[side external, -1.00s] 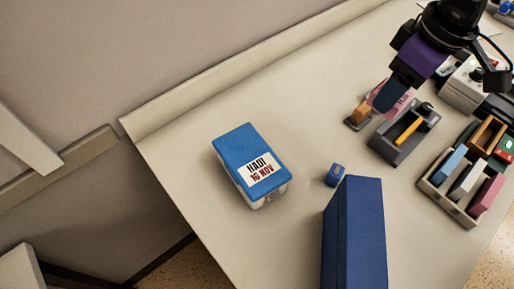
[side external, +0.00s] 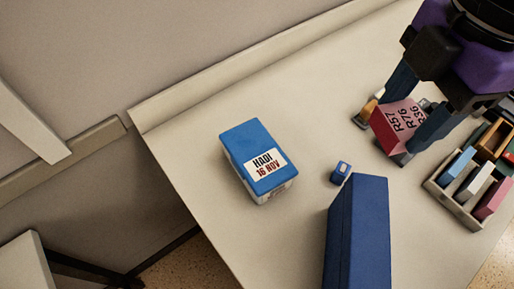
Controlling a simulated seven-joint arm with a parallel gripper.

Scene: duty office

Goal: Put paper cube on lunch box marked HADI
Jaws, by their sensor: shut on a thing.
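The paper cube (side external: 383,133), pinkish red with dark printed codes such as R57 and R76 on its pale face, is held at the upper right. My gripper (side external: 400,124) is shut on it, one dark finger on each side. The cube appears raised above the desk. The lunch box marked HADI (side external: 240,138) stands on the desk left of my gripper, well apart from it. It has a blue lid, a pale lower body and a white label reading HADI 16 NOV. Its lid is bare.
A tall dark blue box (side external: 357,235) stands at the front, with a small blue block (side external: 341,172) by its top corner. A divided tray (side external: 452,205) of coloured pieces is at the right. A wooden-topped item (side external: 368,106) stands behind the cube. Desk around the lunch box is clear.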

